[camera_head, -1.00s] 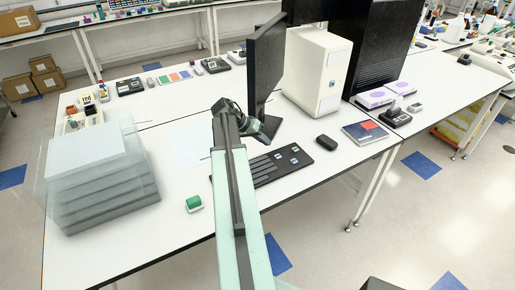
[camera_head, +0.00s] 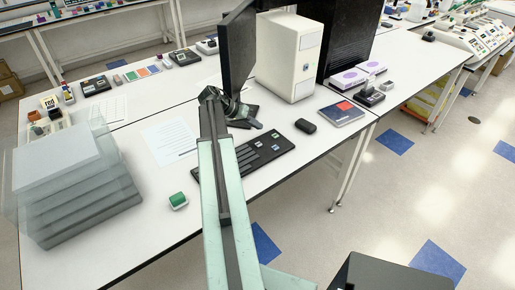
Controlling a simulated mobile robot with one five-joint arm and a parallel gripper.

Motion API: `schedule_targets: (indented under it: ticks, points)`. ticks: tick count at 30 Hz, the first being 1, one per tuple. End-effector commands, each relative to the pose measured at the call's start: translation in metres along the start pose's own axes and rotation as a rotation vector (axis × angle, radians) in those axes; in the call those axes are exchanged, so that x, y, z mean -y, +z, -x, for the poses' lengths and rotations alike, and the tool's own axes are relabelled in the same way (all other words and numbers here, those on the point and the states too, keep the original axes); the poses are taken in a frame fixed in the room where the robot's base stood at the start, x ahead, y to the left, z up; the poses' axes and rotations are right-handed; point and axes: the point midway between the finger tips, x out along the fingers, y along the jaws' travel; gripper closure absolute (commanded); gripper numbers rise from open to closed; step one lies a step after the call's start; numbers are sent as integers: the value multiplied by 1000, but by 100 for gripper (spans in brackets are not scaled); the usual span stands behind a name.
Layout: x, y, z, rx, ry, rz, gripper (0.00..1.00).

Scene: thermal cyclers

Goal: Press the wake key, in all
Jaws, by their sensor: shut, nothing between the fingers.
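A black keyboard (camera_head: 240,160) lies on the white table, below the monitor in the picture. It has long dark strips on its left and several small keys with pale marks on its right. I cannot tell which key is the wake key. My arm reaches up the picture and crosses the keyboard's left end, hiding part of it. My gripper (camera_head: 247,121) is a small dark shape near the foot of the monitor, beyond the keyboard. It is shut and empty. I cannot tell its height above the table.
The black monitor (camera_head: 238,50) stands close by the gripper, with a white computer case (camera_head: 288,55) to its right. A black mouse (camera_head: 305,126) lies right of the keyboard. A small green-topped block (camera_head: 178,201) sits left of my arm. A grey stack (camera_head: 85,205) stands at left.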

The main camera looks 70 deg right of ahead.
Motion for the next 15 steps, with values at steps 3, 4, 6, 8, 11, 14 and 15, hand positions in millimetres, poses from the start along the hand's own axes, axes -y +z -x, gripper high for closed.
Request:
schedule_targets:
  ticks: [3,4,6,8,11,14,15]
  points:
    - [13,14,-18,0,0,0,100]
    - [16,16,-21,0,0,0,100]
    - [21,21,-29,0,0,0,100]
    - [26,26,-35,0,0,1,100]
    - [31,32,-42,0,0,1,100]
    - [34,34,-46,0,0,1,100]
    - [34,34,-46,0,0,1,100]
